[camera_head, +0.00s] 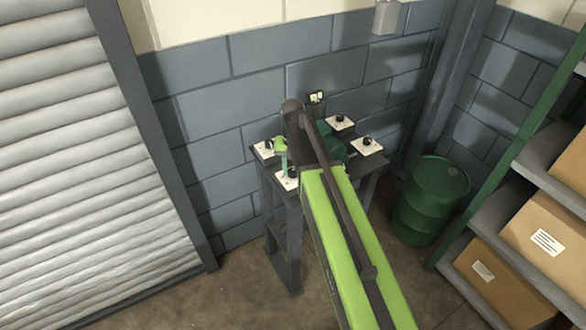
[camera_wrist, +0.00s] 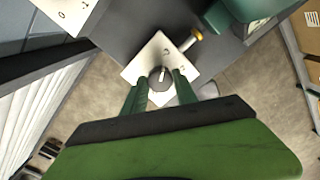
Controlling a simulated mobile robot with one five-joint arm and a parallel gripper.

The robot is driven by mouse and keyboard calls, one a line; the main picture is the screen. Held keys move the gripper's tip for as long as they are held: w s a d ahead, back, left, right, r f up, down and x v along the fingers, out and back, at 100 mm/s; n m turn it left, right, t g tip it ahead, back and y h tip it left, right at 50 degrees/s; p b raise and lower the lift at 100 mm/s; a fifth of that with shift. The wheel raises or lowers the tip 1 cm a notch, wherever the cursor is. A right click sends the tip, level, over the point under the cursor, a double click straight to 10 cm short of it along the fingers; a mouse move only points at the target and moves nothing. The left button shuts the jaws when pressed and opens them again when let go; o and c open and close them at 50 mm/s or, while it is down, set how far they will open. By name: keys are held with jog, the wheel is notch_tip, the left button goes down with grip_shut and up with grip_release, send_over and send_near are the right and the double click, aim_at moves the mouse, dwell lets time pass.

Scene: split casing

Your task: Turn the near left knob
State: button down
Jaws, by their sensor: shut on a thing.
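The near left knob (camera_head: 291,172) is a dark round knob on a white square plate (camera_head: 284,183) at the table's near left corner. In the wrist view the knob (camera_wrist: 159,79) sits between the two green fingers of my gripper (camera_wrist: 160,88), which is shut on it. A pale pointer line on the knob points up and slightly right in that view. The plate (camera_wrist: 150,55) shows around it, and its marks are partly hidden. In the head view my arm covers part of the table, and my gripper's fingers (camera_head: 283,157) show only partly.
Other knobs on white plates stand at the far left (camera_head: 265,147), far right (camera_head: 340,122) and right (camera_head: 367,143). A dark green casing (camera_wrist: 240,14) and an orange-tipped pin (camera_wrist: 195,36) are close by. A green drum (camera_head: 432,200) stands right of the table.

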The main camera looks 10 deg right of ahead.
aim_at(292, 170)
jog(key=shift+w, duration=0.1)
jog(key=c, duration=1)
grip_release()
jog(key=shift+o, duration=0.2)
jog(key=shift+r, duration=0.1)
notch_tip(292, 170, up, 17)
jog(key=p, duration=1.7)
